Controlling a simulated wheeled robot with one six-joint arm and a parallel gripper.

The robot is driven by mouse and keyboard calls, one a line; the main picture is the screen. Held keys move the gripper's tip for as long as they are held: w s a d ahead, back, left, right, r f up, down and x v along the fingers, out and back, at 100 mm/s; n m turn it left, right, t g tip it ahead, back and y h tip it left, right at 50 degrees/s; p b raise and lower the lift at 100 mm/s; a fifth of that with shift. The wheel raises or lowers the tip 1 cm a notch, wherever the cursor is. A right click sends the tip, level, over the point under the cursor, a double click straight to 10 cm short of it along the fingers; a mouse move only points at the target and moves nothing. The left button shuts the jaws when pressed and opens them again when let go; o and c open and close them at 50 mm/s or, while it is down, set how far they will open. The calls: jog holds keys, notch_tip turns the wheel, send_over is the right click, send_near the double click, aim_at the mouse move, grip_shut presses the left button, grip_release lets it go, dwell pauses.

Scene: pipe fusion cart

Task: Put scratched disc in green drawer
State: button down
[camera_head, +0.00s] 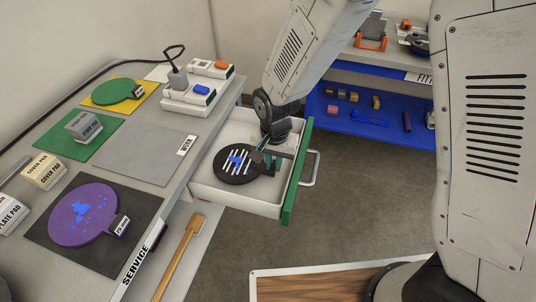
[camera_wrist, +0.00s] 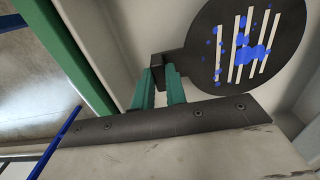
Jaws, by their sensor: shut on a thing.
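The scratched disc (camera_head: 229,172) is dark with white stripes and blue spots. It is inside the open drawer with the green front (camera_head: 297,172), within the white walls. My gripper (camera_head: 265,157) reaches down into the drawer near the green front. In the wrist view, its green fingers (camera_wrist: 160,88) are shut on the small dark handle block at the edge of the disc (camera_wrist: 222,62). The disc lies about flat. I cannot tell whether it touches the drawer floor.
The bench holds a purple disc (camera_head: 82,213) on a dark mat, a green disc (camera_head: 115,91) on a yellow mat, pad blocks and an empty grey WORK mat (camera_head: 146,151). A wooden handle (camera_head: 178,258) lies below. A blue shelf (camera_head: 375,119) stands at the back.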

aim_at(245, 161)
jog(key=w, duration=0.2)
jog(key=w+a, duration=0.1)
jog(key=shift+w+f, duration=0.2)
jog(key=shift+w, duration=0.15)
jog(key=shift+f, duration=0.4)
jog(key=c, duration=1.4)
grip_release()
jog(key=shift+f, duration=0.1)
jog(key=shift+c, duration=0.2)
